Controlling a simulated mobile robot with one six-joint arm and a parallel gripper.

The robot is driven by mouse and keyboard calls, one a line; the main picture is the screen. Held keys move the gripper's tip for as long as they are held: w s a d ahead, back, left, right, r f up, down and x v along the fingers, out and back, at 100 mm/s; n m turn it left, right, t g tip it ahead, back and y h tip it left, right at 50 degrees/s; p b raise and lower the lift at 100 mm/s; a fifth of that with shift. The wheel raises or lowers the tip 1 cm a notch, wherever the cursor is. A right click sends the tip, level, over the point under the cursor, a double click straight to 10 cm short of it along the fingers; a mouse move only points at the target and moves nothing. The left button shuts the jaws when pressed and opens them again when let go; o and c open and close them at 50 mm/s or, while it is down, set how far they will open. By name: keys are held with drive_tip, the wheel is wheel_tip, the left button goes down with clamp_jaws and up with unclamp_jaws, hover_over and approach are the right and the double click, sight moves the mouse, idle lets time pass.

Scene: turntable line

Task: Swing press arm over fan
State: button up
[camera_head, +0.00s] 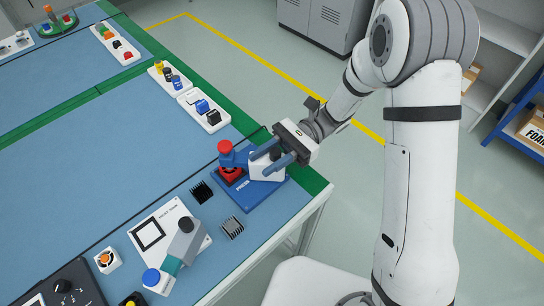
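The press stands near the right edge of the blue table, on a blue base (246,197) with white lettering. Its blue press arm (239,160) carries a red knob (225,147) at its left end, above a red and black part (232,177). A white block (263,168) forms the press's right side. My gripper (268,161) reaches in from the right, its two blue-grey fingers apart beside the arm and above the white block. I cannot tell whether they touch the press. No fan is clearly identifiable; the part under the knob is mostly hidden.
A black finned block (201,191) and a grey one (232,228) lie near the press. A white fixture with a grey-teal arm (171,266) and a small white block with an orange disc (107,261) are at lower left. White trays (213,124) line the far edge.

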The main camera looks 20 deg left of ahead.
drive_tip(key=shift+o, duration=1)
drive_tip(key=v, duration=0.8)
drive_tip(key=shift+s, duration=0.1)
